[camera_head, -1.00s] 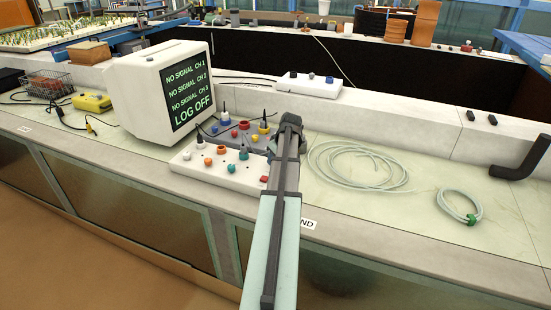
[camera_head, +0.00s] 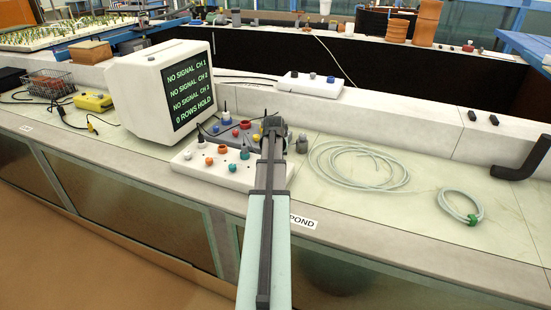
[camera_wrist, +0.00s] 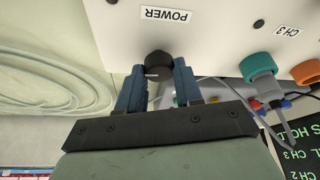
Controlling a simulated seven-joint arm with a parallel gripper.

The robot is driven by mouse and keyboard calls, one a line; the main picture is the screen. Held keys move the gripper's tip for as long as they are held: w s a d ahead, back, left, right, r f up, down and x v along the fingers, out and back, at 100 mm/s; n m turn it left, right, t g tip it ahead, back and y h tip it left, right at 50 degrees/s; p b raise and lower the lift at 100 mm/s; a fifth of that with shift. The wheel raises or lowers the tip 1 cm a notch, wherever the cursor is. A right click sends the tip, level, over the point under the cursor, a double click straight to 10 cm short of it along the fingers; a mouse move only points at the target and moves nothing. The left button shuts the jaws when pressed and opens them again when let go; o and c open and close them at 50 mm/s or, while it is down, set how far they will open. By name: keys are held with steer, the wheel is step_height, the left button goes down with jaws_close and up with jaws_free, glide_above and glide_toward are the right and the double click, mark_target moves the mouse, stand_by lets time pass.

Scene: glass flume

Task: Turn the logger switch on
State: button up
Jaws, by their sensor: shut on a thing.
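The white logger box (camera_head: 196,172) stands in front of the monitor (camera_head: 168,85), with coloured connectors on top. In the wrist view it is upside down, and a POWER label (camera_wrist: 167,15) is on its face near a round black knob (camera_wrist: 158,58). My gripper (camera_wrist: 159,70) has its two blue fingers on either side of that knob and is shut on it. In the head view my arm covers the right end of the box and hides the knob. The monitor reads NO SIGNAL for several channels, with 0 ROWS HOLD at the bottom.
A grey box (camera_head: 240,130) with coloured knobs and cables lies just behind. A coil of pale tubing (camera_head: 362,168) and a smaller coil (camera_head: 459,207) lie right of my arm. A white box (camera_head: 311,87) sits on the ledge behind. Bench between the coils is clear.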

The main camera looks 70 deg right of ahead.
steer(key=shift+m, duration=0.5)
steer(key=o, duration=1)
steer(key=shift+o, duration=0.2)
steer(key=v, duration=1.3)
steer(key=shift+w+a+r, duration=0.15)
steer(key=shift+r, duration=0.2)
